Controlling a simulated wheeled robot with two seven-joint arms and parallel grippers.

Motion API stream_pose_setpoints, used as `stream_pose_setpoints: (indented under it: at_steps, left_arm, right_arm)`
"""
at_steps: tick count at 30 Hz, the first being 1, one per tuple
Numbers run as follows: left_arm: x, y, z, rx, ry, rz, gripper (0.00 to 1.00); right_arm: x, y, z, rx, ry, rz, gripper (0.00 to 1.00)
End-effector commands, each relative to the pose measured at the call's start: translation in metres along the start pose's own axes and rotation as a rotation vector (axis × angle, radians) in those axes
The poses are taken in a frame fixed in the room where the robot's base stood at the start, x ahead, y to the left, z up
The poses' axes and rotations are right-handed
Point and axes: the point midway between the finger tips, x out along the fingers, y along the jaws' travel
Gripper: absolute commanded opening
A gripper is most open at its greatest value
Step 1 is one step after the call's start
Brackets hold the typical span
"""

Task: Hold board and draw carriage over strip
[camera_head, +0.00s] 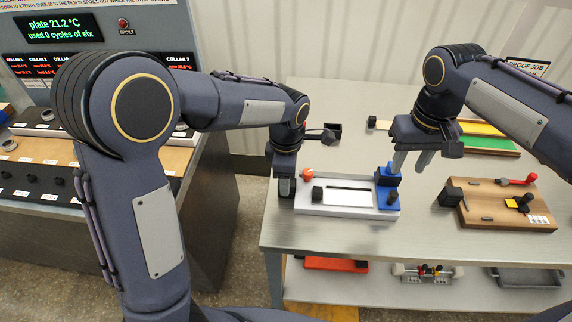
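A white board (338,210) lies on the metal table, with a pale strip (350,196) in its dark-edged recess. A blue carriage (388,198) with a dark knob stands at the board's right end. My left gripper (286,187) points down at the board's left end; its fingers overlap in this view, so whether they close on the edge is unclear. My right gripper (411,164) is above and right of the carriage, its two grey fingers apart. The left finger overlaps the carriage's raised back part in the picture; contact is unclear.
A wooden board (500,205) with a red-handled tool (518,181) lies to the right. A lower shelf (380,289) holds several items. A control bench (60,150) stands left, across a gap.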

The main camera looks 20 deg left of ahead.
Motion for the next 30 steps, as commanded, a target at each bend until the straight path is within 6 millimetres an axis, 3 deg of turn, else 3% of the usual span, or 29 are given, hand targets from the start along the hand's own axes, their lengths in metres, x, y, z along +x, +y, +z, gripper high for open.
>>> stream_pose_setpoints:
  at_steps: [7,18,30]
  left_arm:
    - [0.031,-0.001,0.0,0.0,0.0,-0.002,0.55]
    - [0.036,0.0,0.0,0.001,-0.002,0.0,0.55]
    - [0.036,0.0,0.0,0.001,-0.002,0.0,0.04]
  right_arm:
    - [0.0,0.0,0.0,0.0,0.0,0.0,0.36]
    - [0.0,0.0,0.0,0.0,0.0,0.0,0.36]
    - [0.0,0.0,0.0,0.0,0.0,0.0,0.36]
